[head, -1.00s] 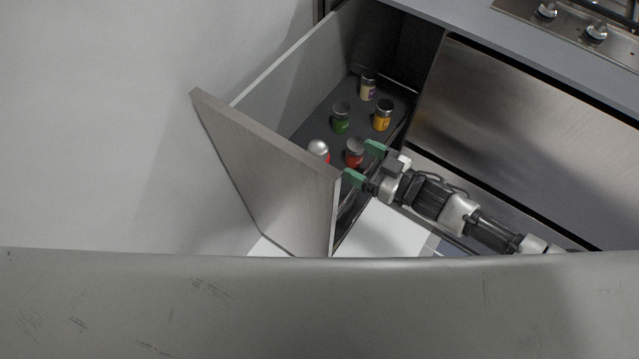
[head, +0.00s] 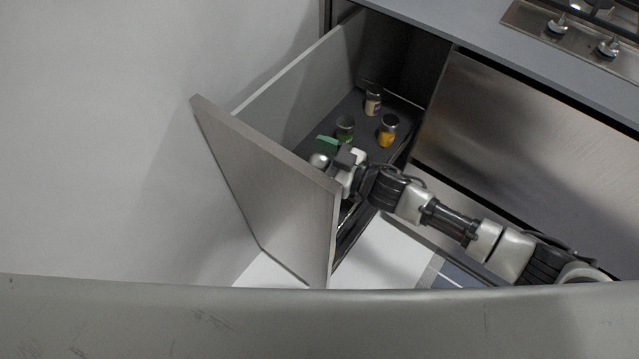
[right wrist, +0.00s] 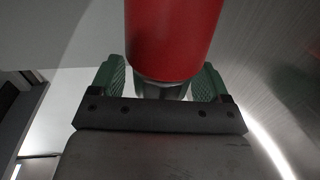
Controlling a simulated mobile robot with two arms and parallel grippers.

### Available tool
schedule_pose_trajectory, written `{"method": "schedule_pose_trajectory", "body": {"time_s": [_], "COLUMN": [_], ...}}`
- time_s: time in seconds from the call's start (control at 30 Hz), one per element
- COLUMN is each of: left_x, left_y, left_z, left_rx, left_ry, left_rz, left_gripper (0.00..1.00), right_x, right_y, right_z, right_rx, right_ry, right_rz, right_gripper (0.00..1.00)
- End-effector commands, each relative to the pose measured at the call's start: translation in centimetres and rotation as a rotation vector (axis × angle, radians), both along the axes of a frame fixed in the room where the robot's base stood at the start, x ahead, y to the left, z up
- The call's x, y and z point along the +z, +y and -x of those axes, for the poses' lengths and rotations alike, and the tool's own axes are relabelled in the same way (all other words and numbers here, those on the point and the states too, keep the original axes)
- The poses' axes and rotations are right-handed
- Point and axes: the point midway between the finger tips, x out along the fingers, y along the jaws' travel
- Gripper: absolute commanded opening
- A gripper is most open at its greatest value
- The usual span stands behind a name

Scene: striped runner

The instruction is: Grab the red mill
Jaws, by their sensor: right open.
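The red mill shows in the head view as a silver domed top (head: 319,160) just inside the drawer front. In the right wrist view its red cylindrical body (right wrist: 174,38) stands large between the green fingers. My right gripper (right wrist: 160,78) is open around it, with a finger on each side; whether either touches cannot be told. In the head view one green finger of this gripper (head: 328,157) shows behind the mill's top, and the other is hidden. My left gripper is out of view.
The open drawer (head: 265,185) also holds a green-labelled jar (head: 345,133), a yellow jar (head: 387,136) and a purple-labelled jar (head: 373,105). The tall drawer front is close to my right gripper. A cooktop (head: 570,30) lies at upper right.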

Motion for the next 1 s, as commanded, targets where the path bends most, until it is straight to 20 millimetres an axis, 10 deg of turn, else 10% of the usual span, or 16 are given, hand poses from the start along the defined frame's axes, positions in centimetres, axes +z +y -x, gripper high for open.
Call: {"method": "schedule_pose_trajectory", "body": {"time_s": [0.3, 0.77, 1.0], "left_x": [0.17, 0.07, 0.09], "left_y": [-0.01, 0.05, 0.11], "left_z": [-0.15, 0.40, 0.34], "left_rx": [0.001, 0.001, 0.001], "left_ry": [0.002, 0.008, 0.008], "left_rz": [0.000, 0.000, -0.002], "left_gripper": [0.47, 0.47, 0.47], "right_x": [0.01, 0.00, 0.08], "right_y": [0.59, 0.55, 0.56], "right_z": [-0.35, -0.33, -0.35], "right_rx": [-0.001, -0.001, -0.001], "right_ry": [0.000, 0.000, 0.000], "right_rz": [0.001, 0.001, -0.001], "right_gripper": [0.77, 0.07, 0.03]}}
